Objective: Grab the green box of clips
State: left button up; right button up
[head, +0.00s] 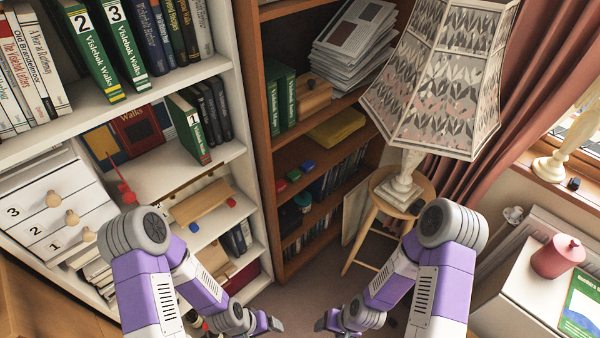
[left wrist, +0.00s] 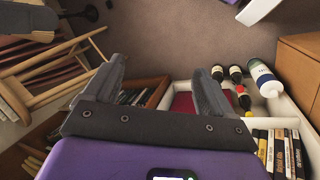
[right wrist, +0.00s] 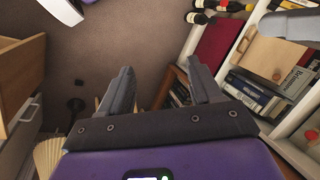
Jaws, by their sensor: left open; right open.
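My right gripper (head: 328,322) is low at the bottom centre, well below and apart from the boxes. My left gripper (head: 268,323) is low just left of it. Both are open and empty in their wrist views, left (left wrist: 160,72) and right (right wrist: 160,68). I cannot make out the green box in either wrist view.
The white bookcase (head: 245,120) stands left of the brown bookcase (head: 258,150). A wooden stool (head: 385,215) with a patterned lamp (head: 435,80) stands to the right of the shelves. Carpet (right wrist: 150,35) is open below the grippers.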

aim_at(292, 176)
jog(key=u, duration=1.9)
jog(key=k, duration=0.9)
jog(key=z, duration=0.8)
jog(key=i, duration=0.85)
jog(key=u, duration=0.15)
